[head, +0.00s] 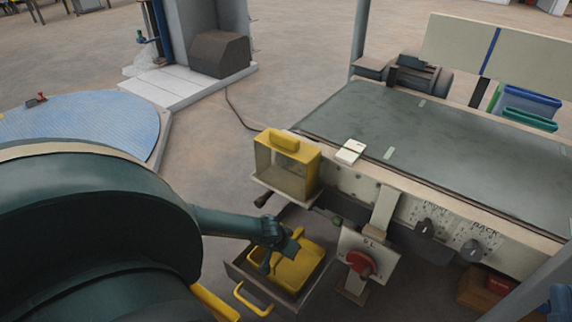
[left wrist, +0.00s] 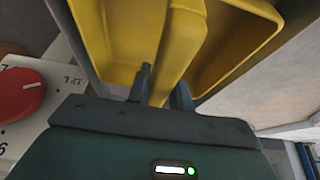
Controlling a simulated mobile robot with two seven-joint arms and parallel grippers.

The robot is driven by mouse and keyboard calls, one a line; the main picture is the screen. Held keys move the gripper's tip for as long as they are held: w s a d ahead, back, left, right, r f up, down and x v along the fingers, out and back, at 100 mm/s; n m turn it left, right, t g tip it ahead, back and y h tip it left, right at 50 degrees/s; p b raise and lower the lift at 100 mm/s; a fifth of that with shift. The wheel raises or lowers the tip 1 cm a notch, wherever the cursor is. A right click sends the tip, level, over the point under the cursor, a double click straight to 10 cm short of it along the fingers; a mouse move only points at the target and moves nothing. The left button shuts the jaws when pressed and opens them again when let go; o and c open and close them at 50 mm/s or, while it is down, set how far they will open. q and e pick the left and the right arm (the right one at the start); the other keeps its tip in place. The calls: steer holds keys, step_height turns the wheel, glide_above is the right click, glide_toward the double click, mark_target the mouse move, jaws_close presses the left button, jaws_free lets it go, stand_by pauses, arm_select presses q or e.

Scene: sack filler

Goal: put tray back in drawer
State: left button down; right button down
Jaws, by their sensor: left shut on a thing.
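The yellow tray (head: 301,270) is inside the open drawer (head: 240,272) below the machine's front in the head view. The drawer has a yellow handle (head: 252,301) at its front. My left gripper (head: 279,260) reaches over the drawer and is shut on the tray's raised middle grip. In the left wrist view the yellow tray (left wrist: 230,50) fills the top, and the fingers of my left gripper (left wrist: 160,88) close around its central bar. Whether the tray rests fully on the drawer floor cannot be told. My right gripper is not in view.
A yellow-framed clear box (head: 287,165) stands just above and behind the drawer. A panel with a red knob (head: 360,263) is right of the drawer; the red knob (left wrist: 20,93) also shows in the wrist view. A grey-topped table (head: 440,150) extends right. Floor lies open behind.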

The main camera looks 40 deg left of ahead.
arm_select(q)
steer(key=shift+f, duration=0.15)
steer(key=c, duration=1.3)
jaws_free()
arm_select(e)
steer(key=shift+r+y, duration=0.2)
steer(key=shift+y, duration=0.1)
arm_select(q)
steer(key=shift+o, duration=0.2)
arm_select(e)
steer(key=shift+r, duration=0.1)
